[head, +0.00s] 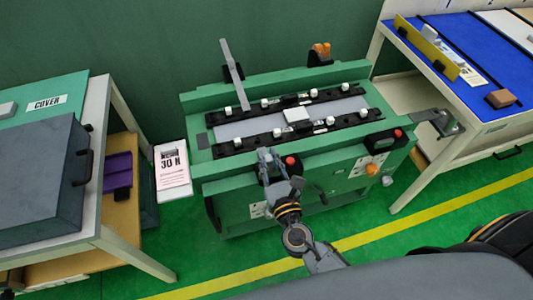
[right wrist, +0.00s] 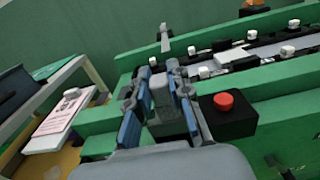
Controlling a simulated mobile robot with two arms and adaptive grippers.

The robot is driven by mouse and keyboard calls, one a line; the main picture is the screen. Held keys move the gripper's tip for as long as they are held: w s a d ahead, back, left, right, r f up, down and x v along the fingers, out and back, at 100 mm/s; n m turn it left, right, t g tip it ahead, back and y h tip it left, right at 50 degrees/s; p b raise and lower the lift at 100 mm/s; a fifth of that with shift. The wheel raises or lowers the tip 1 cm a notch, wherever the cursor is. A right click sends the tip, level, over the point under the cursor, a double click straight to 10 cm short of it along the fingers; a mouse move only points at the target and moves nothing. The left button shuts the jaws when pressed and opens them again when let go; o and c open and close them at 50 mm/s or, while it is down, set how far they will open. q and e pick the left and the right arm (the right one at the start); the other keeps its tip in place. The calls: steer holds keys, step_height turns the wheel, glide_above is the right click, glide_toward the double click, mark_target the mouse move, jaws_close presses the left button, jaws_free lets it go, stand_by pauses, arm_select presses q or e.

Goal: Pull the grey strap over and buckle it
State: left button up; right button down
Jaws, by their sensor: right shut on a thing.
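The grey strap (head: 231,68) stands up, tilted, from a dark mount at the back left of the green machine (head: 320,165); it also shows in the right wrist view (right wrist: 164,38). Its free end points up, apart from my gripper. My right gripper (head: 268,159) is at the machine's front edge, left of a red button. In the right wrist view, the right gripper (right wrist: 160,97) has its blue pads on both sides of a small upright grey piece (right wrist: 161,92). I cannot tell whether this piece is the buckle. My left gripper is not in view.
Two black rails with several white clips lie along the machine top, a white block (head: 297,115) between them. The red button (head: 290,160) is close to my right gripper. An orange-topped part (head: 321,50) stands at the back right. Tables flank the machine.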

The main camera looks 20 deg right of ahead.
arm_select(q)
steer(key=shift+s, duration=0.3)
arm_select(e)
steer(key=shift+s+a+f, duration=0.1)
steer(key=shift+s+f, duration=0.15)
steer(key=shift+f, duration=0.05)
steer(key=c, duration=1.4)
jaws_free()
steer(key=shift+o, duration=1)
steer(key=shift+s+r, duration=0.2)
steer(key=shift+r, duration=0.1)
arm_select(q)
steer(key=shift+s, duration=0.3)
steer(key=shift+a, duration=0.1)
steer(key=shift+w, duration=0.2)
arm_select(e)
steer(key=s, duration=1.2)
